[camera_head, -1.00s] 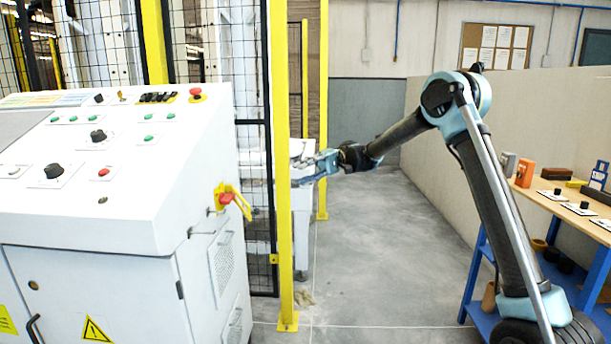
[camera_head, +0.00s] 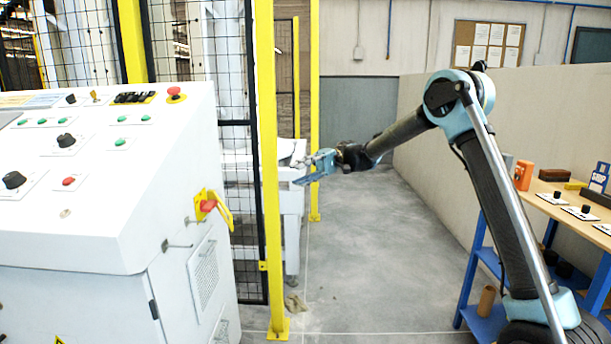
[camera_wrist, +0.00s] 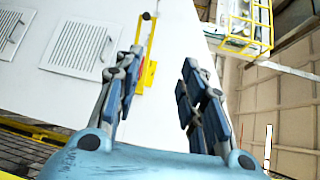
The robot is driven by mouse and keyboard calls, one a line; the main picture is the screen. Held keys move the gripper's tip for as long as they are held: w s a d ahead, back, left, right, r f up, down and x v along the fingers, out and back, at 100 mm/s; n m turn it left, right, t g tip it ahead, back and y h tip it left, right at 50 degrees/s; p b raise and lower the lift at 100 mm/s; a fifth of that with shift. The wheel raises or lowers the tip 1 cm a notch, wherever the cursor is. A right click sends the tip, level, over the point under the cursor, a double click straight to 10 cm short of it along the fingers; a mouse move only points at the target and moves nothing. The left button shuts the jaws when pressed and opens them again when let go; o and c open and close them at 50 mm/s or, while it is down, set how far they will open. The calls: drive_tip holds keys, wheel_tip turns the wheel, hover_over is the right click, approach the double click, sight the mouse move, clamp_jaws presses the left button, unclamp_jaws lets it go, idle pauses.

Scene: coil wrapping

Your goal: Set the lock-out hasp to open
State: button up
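The lock-out hasp (camera_head: 225,212) is a yellow piece by a red knob (camera_head: 208,205) on a yellow plate, on the right side wall of the white control console. It appears to hang out to the right of the knob, tilted downward. In the wrist view yellow hasp parts (camera_wrist: 148,75) show just beside the left finger, which partly hides them. My gripper (camera_head: 310,170) is to the right of the hasp in the head view, apart from it, beyond the yellow post.
A yellow post (camera_head: 268,170) with black mesh fencing stands beside the console (camera_head: 110,215). A blue-framed workbench (camera_head: 555,205) with small items is at the right.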

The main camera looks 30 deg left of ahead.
drive_tip(key=shift+w+d, duration=0.1)
drive_tip(key=shift+w, duration=0.2)
